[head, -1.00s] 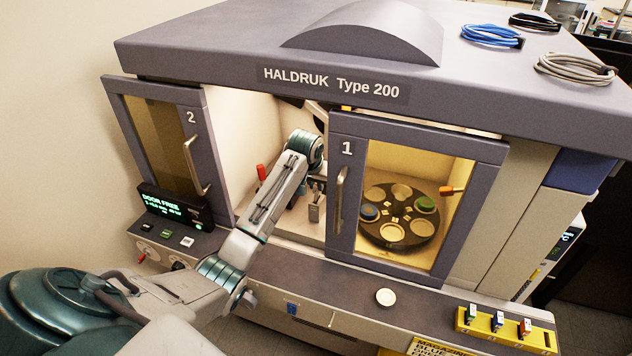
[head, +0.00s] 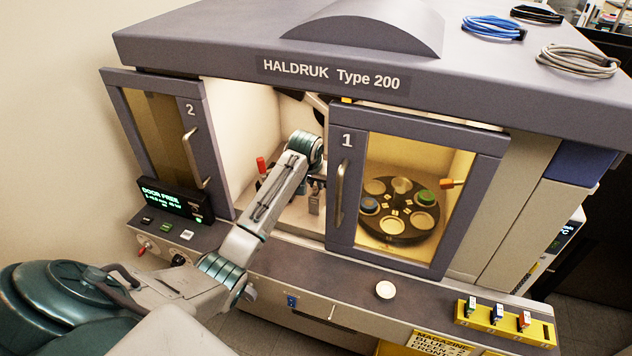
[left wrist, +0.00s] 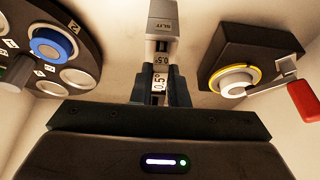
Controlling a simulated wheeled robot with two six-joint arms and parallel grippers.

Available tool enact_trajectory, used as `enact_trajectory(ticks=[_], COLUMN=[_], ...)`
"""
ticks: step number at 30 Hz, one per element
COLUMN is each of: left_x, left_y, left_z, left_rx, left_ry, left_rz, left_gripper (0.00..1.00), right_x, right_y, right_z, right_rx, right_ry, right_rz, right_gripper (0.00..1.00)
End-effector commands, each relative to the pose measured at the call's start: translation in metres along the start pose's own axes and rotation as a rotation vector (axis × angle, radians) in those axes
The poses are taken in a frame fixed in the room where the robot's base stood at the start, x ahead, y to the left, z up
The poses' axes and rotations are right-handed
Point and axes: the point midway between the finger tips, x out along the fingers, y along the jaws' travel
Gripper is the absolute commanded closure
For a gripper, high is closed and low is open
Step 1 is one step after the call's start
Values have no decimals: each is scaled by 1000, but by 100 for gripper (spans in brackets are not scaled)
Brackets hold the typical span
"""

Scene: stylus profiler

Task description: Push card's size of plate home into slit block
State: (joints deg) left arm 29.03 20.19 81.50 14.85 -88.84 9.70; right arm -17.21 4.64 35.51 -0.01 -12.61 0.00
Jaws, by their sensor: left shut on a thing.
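In the left wrist view my left gripper (left wrist: 160,98) is shut on a pale plate (left wrist: 159,84) marked 0.5°. The plate stands between the two dark fingers, in line with the grey slit block (left wrist: 163,26), which is labelled SLIT. A second 0.5° mark shows at the block's near end, close to the plate. I cannot tell how deep the plate sits in the block. In the head view my left arm reaches through the opening between the two doors, and its gripper is mostly hidden. My right gripper is not in view.
Door 2 (head: 192,150) stands left of the opening and door 1 (head: 345,205) right of it. A carousel (head: 407,222) sits behind door 1's glass. In the wrist view a red-handled lever (left wrist: 303,104) is at right and the carousel's rim (left wrist: 70,50) at left.

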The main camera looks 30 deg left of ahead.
Motion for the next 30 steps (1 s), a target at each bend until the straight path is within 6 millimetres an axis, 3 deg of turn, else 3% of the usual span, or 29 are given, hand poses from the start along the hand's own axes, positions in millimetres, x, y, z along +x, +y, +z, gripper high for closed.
enact_trajectory(ticks=[5, 6, 10, 24, 30], left_x=[1, 1, 1, 0, -16], left_y=[0, 0, 0, 0, 0], left_z=[1, 1, 1, 0, -7], left_rx=[0, 0, 0, 0, 0], left_ry=[-2, -2, -2, -1, 1], left_rz=[1, 1, 1, 0, 1], left_gripper=[100, 84, 61, 65, 65], right_x=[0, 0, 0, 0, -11], right_y=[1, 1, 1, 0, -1], right_z=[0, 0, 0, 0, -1], right_rx=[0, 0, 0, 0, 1], right_ry=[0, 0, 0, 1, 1], right_rz=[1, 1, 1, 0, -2], right_gripper=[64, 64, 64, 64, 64])
